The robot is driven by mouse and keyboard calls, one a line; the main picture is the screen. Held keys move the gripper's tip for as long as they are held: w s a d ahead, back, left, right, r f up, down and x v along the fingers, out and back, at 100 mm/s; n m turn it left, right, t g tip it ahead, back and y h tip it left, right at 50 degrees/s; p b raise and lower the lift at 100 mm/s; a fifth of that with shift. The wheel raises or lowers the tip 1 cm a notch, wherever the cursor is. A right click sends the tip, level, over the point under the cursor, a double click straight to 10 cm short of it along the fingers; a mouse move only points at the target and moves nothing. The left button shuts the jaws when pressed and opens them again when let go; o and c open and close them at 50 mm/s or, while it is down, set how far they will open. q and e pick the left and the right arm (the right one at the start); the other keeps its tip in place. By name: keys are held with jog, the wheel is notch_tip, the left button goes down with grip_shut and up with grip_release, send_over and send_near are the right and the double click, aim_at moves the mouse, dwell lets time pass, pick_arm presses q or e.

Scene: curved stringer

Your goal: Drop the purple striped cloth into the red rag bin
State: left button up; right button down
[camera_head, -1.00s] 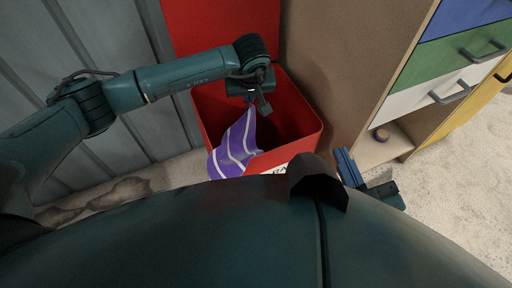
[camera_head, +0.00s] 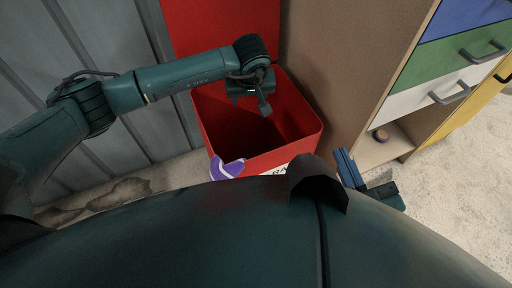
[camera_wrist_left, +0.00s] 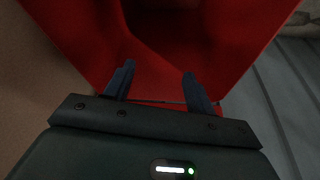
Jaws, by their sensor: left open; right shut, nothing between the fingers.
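The purple striped cloth (camera_head: 226,168) shows as a small patch at the front left corner of the red rag bin (camera_head: 283,154), at the outer side of its front wall. The rest of it is hidden behind my body, and I cannot tell whether it hangs on the rim or is falling outside. My left gripper (camera_head: 262,103) is open and empty above the bin. The left wrist view shows its two fingers (camera_wrist_left: 158,75) apart over the red walls, with no cloth between them. My right gripper (camera_head: 367,180) is shut and empty, right of the bin.
A grey ribbed wall (camera_head: 95,40) stands to the left. A wooden cabinet with coloured drawers (camera_head: 440,65) stands close on the right, with a small round object (camera_head: 381,135) on its low shelf. Pale floor (camera_head: 465,190) is clear at the lower right.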

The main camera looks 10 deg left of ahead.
pick_arm(q)
jog(key=o, duration=0.7)
jog(key=shift+c, duration=0.2)
notch_tip(320, 180, up, 6)
jog(key=s+g+p, duration=0.1)
jog(key=g+p, duration=0.1)
jog(key=p, duration=0.3)
jog(key=shift+d+h, duration=0.2)
jog(key=shift+h, duration=0.2)
notch_tip(320, 180, up, 13)
jog(key=s+p, duration=0.2)
jog(key=shift+d, duration=0.3)
